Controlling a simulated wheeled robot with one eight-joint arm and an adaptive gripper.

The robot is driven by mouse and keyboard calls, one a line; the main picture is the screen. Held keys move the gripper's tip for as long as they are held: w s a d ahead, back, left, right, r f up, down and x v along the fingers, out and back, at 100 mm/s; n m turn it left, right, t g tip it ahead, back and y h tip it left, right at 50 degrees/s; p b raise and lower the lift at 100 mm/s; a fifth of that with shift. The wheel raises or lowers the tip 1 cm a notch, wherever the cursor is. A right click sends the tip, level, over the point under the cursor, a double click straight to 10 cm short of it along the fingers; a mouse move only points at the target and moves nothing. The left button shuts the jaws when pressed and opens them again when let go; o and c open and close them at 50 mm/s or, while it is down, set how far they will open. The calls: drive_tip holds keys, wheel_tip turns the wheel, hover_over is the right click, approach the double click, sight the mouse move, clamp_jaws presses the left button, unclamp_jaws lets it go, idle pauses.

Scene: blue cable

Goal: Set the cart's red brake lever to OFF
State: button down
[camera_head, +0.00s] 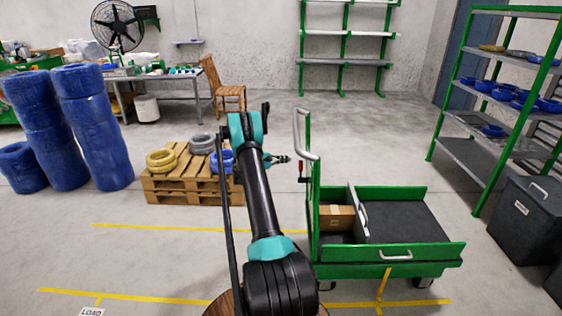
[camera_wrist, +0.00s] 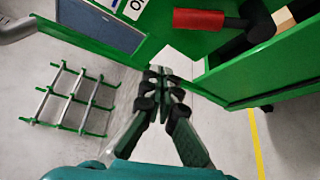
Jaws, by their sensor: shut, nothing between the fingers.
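The green cart (camera_head: 390,254) stands right of my arm, with a pale bent push handle (camera_head: 306,140) at its left end. The red brake lever (camera_head: 301,169) is on the cart's left post, small in the head view. In the wrist view the lever's red grip (camera_wrist: 198,19) lies sideways at the top, joined to a dark pivot on its right. A white label (camera_wrist: 132,8) with partly cut-off lettering is left of it. My gripper (camera_head: 287,159) is shut and empty, just left of the lever. In the wrist view its fingertips (camera_wrist: 160,71) are below the red grip, apart from it.
A cardboard box (camera_head: 337,217) sits in the cart. A wooden pallet (camera_head: 185,187) with cable coils is behind my arm on the left. Blue rolls (camera_head: 95,140) stand farther left. A green shelf (camera_head: 500,110) and dark bins (camera_head: 522,215) are at right. Floor behind the cart is clear.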

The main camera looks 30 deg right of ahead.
drive_tip(key=s+d, duration=0.3)
drive_tip(key=shift+s+d+r, duration=0.25)
drive_tip(key=shift+s+r, duration=0.05)
drive_tip(key=shift+s, duration=0.1)
idle(0.5)
